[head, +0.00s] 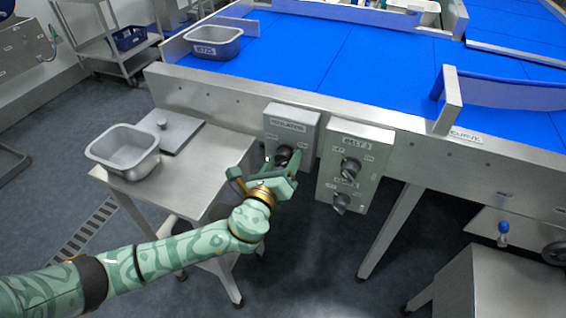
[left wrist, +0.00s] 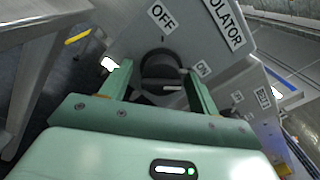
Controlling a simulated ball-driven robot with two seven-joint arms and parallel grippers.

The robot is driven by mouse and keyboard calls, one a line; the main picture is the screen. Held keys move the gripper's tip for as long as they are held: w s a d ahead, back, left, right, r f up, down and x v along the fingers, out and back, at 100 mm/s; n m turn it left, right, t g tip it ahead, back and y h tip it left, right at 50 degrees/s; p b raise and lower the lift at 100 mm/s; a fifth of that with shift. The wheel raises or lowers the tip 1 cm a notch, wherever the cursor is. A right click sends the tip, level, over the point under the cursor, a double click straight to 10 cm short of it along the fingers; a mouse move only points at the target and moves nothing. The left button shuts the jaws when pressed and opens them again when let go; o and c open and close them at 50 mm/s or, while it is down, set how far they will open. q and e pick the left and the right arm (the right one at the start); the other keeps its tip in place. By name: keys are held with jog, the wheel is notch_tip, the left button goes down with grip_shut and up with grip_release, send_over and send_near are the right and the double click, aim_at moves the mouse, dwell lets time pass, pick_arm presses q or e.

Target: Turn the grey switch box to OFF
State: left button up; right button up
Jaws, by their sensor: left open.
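The grey switch box (head: 305,123) hangs on the side of the conveyor frame, with a label on its top that seems to read ISOLATOR. Its dark round knob (head: 284,152) is partly hidden by my left gripper (head: 283,168). In the left wrist view the box face (left wrist: 121,22) shows an OFF label, and the knob (left wrist: 160,66) sits between the tips of my open left gripper (left wrist: 155,88). I cannot tell whether the fingers touch the knob. A pale mark shows on the knob's near side, below a second small label. My right gripper is out of view.
A second box marked BELT 3 (head: 356,134), with two knobs, hangs close to the right. A steel side table (head: 190,180) with a grey tub (head: 124,150) stands to the left. The blue belt (head: 340,50) lies behind. Below the boxes is open floor.

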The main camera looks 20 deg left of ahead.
pick_arm(q)
jog(key=c, duration=1)
jog(key=n, duration=0.4)
jog(key=shift+s+f+b, duration=0.1)
jog(key=shift+b, duration=0.3)
jog(key=n, duration=0.4)
jog(key=shift+n+b, duration=0.35)
jog(key=shift+n, duration=0.05)
jog(key=shift+o, duration=0.2)
jog(key=n, duration=0.4)
jog(key=shift+n, duration=0.3)
jog(key=shift+n+p, duration=0.7)
jog(key=shift+n, duration=1.5)
